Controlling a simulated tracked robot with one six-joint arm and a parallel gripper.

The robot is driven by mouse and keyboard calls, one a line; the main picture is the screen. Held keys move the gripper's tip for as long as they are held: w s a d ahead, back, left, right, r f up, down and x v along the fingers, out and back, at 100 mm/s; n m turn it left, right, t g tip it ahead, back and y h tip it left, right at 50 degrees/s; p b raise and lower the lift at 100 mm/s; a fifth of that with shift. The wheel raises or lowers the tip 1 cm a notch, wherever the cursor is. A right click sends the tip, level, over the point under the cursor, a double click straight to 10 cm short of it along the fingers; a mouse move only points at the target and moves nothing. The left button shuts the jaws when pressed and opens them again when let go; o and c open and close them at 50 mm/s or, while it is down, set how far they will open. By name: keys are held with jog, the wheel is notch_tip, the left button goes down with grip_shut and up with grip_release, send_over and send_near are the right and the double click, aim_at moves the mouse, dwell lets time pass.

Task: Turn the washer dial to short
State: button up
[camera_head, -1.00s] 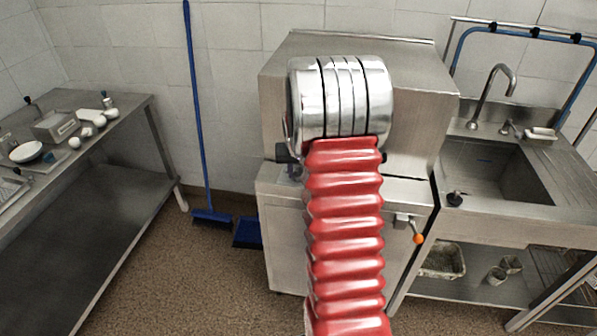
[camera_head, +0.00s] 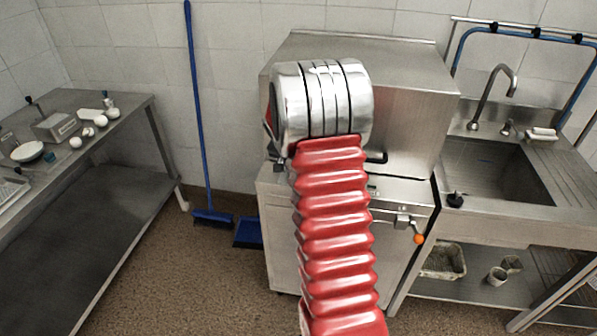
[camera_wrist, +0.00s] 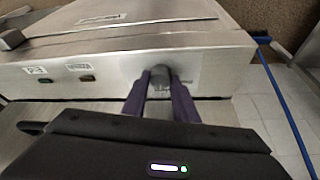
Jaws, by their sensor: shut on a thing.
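The washer is the stainless steel machine (camera_head: 410,95) in the middle of the head view, partly hidden behind my arm. Its front panel also shows in the wrist view (camera_wrist: 225,68). The grey round dial (camera_wrist: 160,72) is on that panel, in front of a pale plate. My gripper (camera_wrist: 159,86) has its two dark fingers on either side of the dial and is shut on it. The dial's pointer and the setting marks are too blurred to read. In the head view my arm hides the dial.
A sink unit (camera_head: 500,170) stands close on the washer's right. A blue broom (camera_head: 200,120) leans on the wall at left, beyond it a steel table (camera_head: 120,150).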

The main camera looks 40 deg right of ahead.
jog(key=shift+w+a, duration=0.15)
jog(key=shift+a, duration=0.05)
dwell(0.3)
jog(key=o, duration=0.7)
jog(key=shift+c, duration=0.2)
jog(key=o, duration=0.4)
jog(key=shift+d, duration=0.1)
jog(key=shift+c, duration=0.2)
jog(key=v, duration=1.3)
jog(key=shift+r, duration=0.3)
